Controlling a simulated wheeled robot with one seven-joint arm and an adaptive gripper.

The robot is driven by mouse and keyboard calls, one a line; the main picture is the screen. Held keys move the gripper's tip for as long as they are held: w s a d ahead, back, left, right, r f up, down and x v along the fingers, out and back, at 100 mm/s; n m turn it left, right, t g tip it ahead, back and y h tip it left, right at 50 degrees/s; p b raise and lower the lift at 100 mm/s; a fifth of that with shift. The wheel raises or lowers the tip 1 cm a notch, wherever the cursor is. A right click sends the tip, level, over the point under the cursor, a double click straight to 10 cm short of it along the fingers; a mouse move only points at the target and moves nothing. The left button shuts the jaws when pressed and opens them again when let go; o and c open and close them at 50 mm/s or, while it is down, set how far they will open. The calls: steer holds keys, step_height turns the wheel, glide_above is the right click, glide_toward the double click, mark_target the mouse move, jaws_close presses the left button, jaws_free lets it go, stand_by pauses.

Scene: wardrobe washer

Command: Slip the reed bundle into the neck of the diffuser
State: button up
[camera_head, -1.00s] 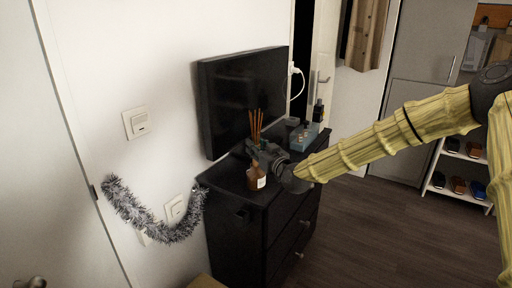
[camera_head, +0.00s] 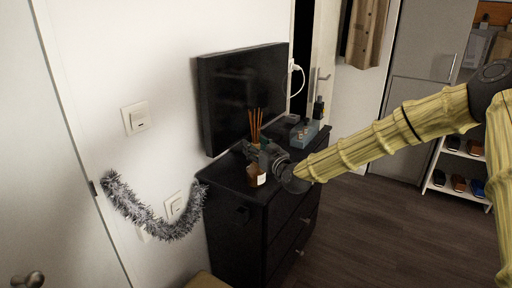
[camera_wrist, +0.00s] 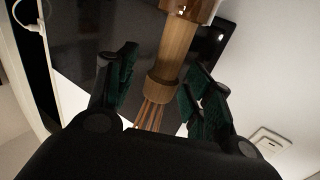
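The amber diffuser bottle (camera_head: 256,177) stands on the black dresser, partly behind my gripper in the head view. The reed bundle has thin orange-brown reeds (camera_head: 256,124) rising above the bottle and a wooden cylinder (camera_wrist: 174,58) at its base. In the wrist view the picture is inverted: the bottle (camera_wrist: 190,8) is at the top edge and the reeds are below. The cylinder's end meets the bottle's top; how deep it sits is hidden. My gripper (camera_head: 262,153) is at the height of the cylinder. Its green-padded fingers (camera_wrist: 166,78) stand apart on both sides of the cylinder, with gaps visible.
The dresser top (camera_head: 228,177) also holds a grey-blue box (camera_head: 304,133) with small bottles at the right. A dark television (camera_head: 243,98) is close behind on the wall. Tinsel (camera_head: 150,219) hangs at the left. The floor (camera_head: 375,235) to the right is clear.

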steer(key=v, duration=1.2)
steer(key=s+f+m+g+h+p, duration=0.1)
steer(key=s+f+g, duration=0.2)
steer(key=s+f, duration=0.6)
steer(key=s+f+m+g+h+p, duration=0.15)
steer(key=s+f, duration=0.25)
steer(key=f, duration=0.8)
steer(key=s+f+m+g+h, duration=0.1)
steer(key=s+f+g, duration=0.3)
steer(key=s+f, duration=0.5)
steer(key=s+d+f+m+g+h+p, duration=0.1)
steer(key=s+d+f, duration=0.4)
steer(key=s, duration=0.8)
steer(key=s+d+f+m+g+h+p, duration=0.1)
steer(key=s+d+f+g+h, duration=0.2)
steer(key=s, duration=1.1)
steer(key=d+f+g, duration=0.3)
steer(key=f, duration=0.2)
steer(key=shift+s+d+f+h, duration=0.2)
steer(key=shift+s+f+h, duration=0.05)
steer(key=shift+s+h, duration=0.1)
steer(key=shift+g, duration=0.25)
